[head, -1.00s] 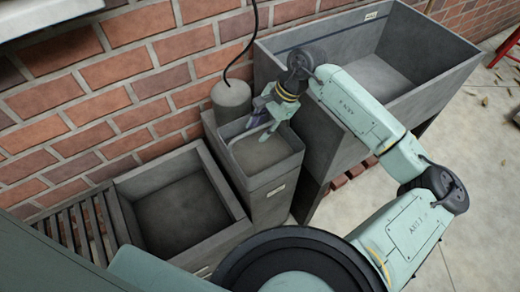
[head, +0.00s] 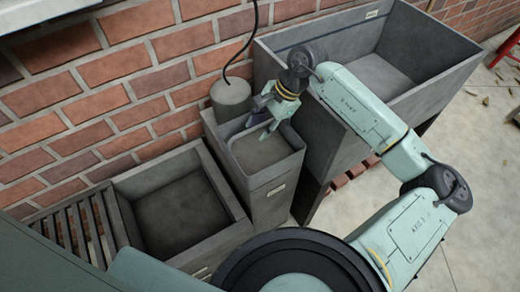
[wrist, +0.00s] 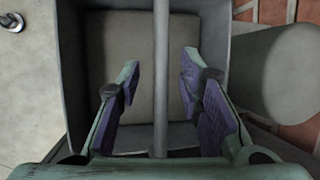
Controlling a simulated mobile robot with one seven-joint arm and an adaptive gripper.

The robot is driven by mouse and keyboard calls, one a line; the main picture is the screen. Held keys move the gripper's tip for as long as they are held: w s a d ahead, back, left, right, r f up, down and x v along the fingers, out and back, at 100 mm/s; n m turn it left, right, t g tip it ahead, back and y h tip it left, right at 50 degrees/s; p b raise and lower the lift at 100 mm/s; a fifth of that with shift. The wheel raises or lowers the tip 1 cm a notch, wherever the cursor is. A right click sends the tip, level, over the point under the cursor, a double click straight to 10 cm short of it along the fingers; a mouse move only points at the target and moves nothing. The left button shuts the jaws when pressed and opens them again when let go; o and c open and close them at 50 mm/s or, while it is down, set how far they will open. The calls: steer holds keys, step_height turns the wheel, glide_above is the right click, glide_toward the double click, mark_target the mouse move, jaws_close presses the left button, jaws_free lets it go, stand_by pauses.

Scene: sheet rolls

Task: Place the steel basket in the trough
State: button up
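My gripper (head: 264,122) hangs over the narrow, tall grey bin (head: 272,184) in the middle of the head view. In the wrist view my gripper (wrist: 160,85) is open, its purple-padded fingers apart. A thin grey bar, seemingly the handle of the steel basket (wrist: 160,45), runs between them, with a gap on each side. The basket itself appears to be the grey rounded lining inside the bin; its body is hard to tell from the bin. A large, deep grey trough (head: 345,112) stands at the upper right, with its visible floor empty.
A low, square grey basin (head: 180,205) with a slatted rack (head: 75,225) beside it lies at the left. A grey cylinder (head: 231,98) with a black cable stands behind the bin. A brick wall (head: 100,85) closes the back. Open floor lies at the right.

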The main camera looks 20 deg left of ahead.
steer(key=shift+c, duration=0.2)
jaws_close()
stand_by(0.4)
stand_by(0.7)
